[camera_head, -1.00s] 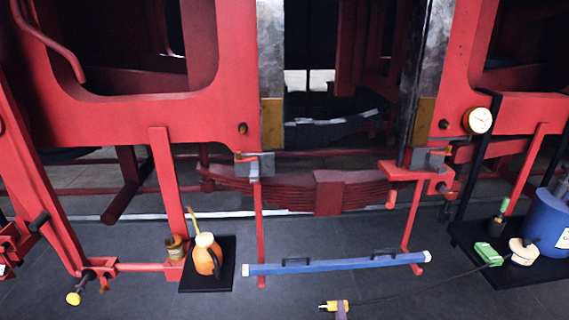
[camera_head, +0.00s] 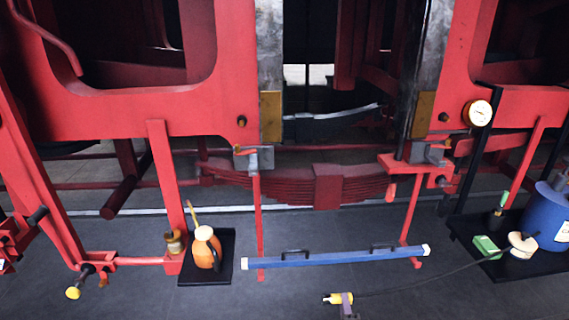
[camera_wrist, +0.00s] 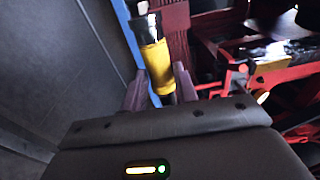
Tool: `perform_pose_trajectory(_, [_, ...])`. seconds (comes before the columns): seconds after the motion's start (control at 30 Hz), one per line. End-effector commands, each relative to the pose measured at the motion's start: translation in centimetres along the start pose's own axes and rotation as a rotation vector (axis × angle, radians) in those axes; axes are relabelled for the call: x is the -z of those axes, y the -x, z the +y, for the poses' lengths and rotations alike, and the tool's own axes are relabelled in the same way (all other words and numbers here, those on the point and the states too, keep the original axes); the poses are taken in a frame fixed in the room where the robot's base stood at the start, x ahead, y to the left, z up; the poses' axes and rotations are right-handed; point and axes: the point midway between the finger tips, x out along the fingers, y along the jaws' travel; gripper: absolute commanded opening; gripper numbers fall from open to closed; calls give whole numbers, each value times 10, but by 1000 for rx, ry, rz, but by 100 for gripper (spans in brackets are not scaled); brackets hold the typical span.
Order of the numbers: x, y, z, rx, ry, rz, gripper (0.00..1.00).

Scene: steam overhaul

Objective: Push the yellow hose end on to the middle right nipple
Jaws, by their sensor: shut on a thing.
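The yellow hose end (camera_head: 338,298) is low in the head view, with a dark hose trailing right from it. My gripper (camera_head: 347,300) shows there as purple fingers around it. In the wrist view the yellow hose end (camera_wrist: 157,68) sits between the two fingers of my gripper (camera_wrist: 160,85), which is shut on it. Its dark, shiny tip points up in that view, away from my palm. A small dark fitting (camera_head: 446,182) sticks out of the red bracket right of the leaf spring; I cannot tell whether it is the middle right nipple.
A blue bar (camera_head: 335,259) with black handles lies across the front of the red frame. An orange oil can (camera_head: 206,250) stands on a black mat at left. A blue drum (camera_head: 540,222) and green box (camera_head: 487,246) are on a black tray at right. The near floor is mostly clear.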

Motion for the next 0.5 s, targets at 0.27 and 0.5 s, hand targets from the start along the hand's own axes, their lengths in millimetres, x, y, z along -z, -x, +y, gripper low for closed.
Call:
perform_pose_trajectory(0.27, [16,0,0,2,1,1,0])
perform_pose_trajectory(0.5, [30,0,-1,2,1,2,0])
